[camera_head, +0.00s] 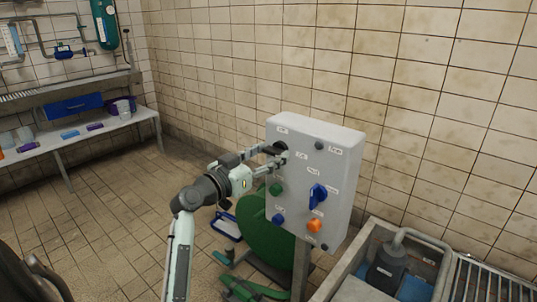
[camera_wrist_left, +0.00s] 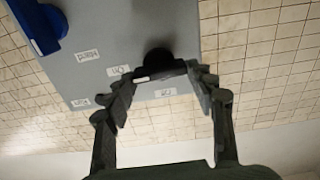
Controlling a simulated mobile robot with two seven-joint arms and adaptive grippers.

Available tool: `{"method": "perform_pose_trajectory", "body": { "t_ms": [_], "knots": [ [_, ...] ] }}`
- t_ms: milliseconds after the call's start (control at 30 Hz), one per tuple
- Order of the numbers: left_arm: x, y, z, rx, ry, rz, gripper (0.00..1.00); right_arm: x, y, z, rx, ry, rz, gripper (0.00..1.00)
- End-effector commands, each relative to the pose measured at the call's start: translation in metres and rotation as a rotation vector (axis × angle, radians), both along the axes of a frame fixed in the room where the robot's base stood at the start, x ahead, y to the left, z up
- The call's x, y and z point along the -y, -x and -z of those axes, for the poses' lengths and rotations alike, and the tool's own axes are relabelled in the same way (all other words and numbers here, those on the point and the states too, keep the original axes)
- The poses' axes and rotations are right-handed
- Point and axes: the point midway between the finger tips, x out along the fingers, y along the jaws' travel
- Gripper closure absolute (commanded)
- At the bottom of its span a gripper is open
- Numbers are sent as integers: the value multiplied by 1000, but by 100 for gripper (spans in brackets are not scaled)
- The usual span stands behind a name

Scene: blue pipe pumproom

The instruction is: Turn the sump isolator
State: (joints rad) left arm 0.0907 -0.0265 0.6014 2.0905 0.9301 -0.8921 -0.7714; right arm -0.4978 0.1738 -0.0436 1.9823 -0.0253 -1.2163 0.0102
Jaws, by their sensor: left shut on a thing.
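A grey control panel box (camera_head: 315,160) carries several knobs and small white labels, which are too small or blurred to read for sure. My left gripper (camera_head: 277,153) is at its upper left corner. In the left wrist view the fingers of my left gripper (camera_wrist_left: 165,80) are closed around a black rotary knob (camera_wrist_left: 160,60) with a short pale mark. In the head view that knob is mostly hidden by the fingers. A large blue rotary handle (camera_head: 317,195) sits lower on the panel and also shows in the left wrist view (camera_wrist_left: 38,25). My right gripper is not in view.
The panel also has a green button (camera_head: 276,188), an orange knob (camera_head: 314,225) and a small blue knob (camera_head: 278,218). A green machine (camera_head: 265,235) stands behind below. A sump basin with a dark pump (camera_head: 388,265) is at lower right. A bench (camera_head: 75,138) stands far left.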

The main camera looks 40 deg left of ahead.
Motion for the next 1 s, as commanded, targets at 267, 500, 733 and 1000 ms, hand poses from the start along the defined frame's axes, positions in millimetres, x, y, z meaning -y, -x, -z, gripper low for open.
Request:
{"method": "perform_pose_trajectory", "body": {
  "t_ms": [267, 500, 733, 1000],
  "knots": [
    [0, 0, -1, -16, 137, 3, 74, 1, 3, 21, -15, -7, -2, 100],
    [-1, 0, -1, -32, 351, 2, 74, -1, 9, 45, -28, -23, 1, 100],
    [-2, 0, 0, -48, 568, 2, 74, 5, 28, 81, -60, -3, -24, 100],
    [-3, 0, 2, -68, 825, 1, 74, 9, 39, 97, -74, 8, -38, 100]
  ]
}}
